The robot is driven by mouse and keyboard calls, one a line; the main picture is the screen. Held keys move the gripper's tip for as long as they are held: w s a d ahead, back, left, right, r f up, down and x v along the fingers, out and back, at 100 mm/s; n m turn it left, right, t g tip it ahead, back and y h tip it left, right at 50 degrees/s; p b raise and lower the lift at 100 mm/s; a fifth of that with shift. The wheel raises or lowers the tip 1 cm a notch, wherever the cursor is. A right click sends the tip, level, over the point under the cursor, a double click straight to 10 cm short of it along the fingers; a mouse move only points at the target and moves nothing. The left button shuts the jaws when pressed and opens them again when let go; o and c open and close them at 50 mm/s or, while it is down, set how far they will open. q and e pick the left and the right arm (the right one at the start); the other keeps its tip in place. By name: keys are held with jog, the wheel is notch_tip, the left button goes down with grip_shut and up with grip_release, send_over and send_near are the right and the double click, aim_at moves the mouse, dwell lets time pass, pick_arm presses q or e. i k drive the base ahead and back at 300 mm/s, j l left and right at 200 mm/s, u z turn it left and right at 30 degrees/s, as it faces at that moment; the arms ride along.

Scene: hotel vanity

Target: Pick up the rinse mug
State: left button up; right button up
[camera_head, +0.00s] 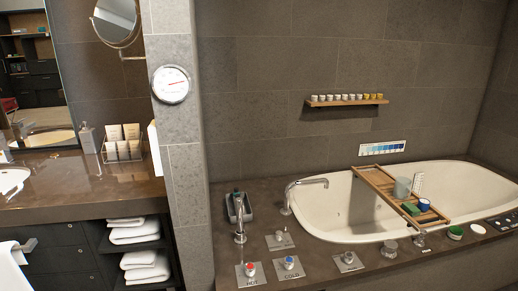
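A grey-green cup-shaped vessel (402,187) stands upright on the wooden bath caddy (373,180), which lies across the white tub (340,212). A smaller blue cup (424,204) with a white top stands nearer the caddy's front end. I cannot tell for sure which of these is the rinse mug; the grey-green one is the larger. A dark green block (410,209) lies beside the blue cup. No handle can be made out on either. Neither of my grippers is in view.
A white upright scale (417,185) stands behind the cups. The spout (305,184) arches over the tub's left end. Hot (250,269) and cold (289,263) knobs and a hand shower (240,220) stand on the deck. A wooden shelf (346,103) holds several small jars.

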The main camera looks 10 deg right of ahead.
aim_at(403, 185)
jog(key=l+u, duration=0.3)
jog(key=l, duration=1.25)
